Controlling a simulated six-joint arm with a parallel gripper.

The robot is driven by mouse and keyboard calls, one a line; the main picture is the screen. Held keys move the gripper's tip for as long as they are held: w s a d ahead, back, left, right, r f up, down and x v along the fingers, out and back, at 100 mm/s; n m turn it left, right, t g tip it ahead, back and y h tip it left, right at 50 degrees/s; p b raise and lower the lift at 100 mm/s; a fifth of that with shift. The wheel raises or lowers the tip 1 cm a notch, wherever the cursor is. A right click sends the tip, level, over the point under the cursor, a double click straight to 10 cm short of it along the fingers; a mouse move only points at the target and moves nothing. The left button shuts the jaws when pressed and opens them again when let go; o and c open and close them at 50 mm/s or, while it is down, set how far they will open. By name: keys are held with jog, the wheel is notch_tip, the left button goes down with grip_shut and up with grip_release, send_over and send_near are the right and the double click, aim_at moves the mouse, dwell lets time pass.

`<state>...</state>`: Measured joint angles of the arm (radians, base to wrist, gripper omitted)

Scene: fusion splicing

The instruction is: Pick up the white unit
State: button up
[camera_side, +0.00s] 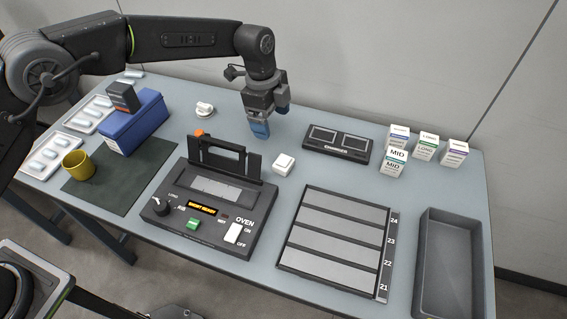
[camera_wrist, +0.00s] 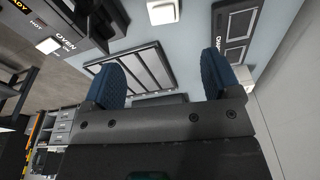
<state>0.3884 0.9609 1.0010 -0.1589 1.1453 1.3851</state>
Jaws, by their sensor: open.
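A small white square unit (camera_side: 284,163) sits on the table between the oven and the charger. It also shows at the top edge of the wrist view (camera_wrist: 163,11), partly cut off. My gripper (camera_side: 261,129) hangs above the table, behind and left of the unit in the side view, with blue fingertips pointing down. In the wrist view my gripper (camera_wrist: 160,78) has its two blue fingers spread wide with nothing between them. The unit lies beyond the fingertips, apart from them.
The oven (camera_side: 205,205), with a raised black handle, stands left of the unit. The charger (camera_side: 337,143) is to its right. A slotted tray (camera_side: 333,283) and a grey bin (camera_side: 447,270) lie nearer the front.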

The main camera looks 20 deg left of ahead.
send_near(283, 160)
jog(key=f, duration=0.5)
jog(key=shift+s+d+f, duration=0.1)
jog(key=shift+s+d, duration=0.1)
jog(key=shift+d, duration=0.1)
jog(key=shift+w+d+f, duration=0.1)
jog(key=shift+d+f, duration=0.1)
jog(key=shift+f, duration=0.65)
jog(key=shift+d+f, duration=0.15)
jog(key=shift+f, duration=0.7)
jog(key=shift+w+d+f, duration=0.1)
jog(key=shift+d+f, duration=0.1)
jog(key=shift+f, duration=0.65)
jog(key=shift+c, duration=0.5)
jog(key=c, duration=0.9)
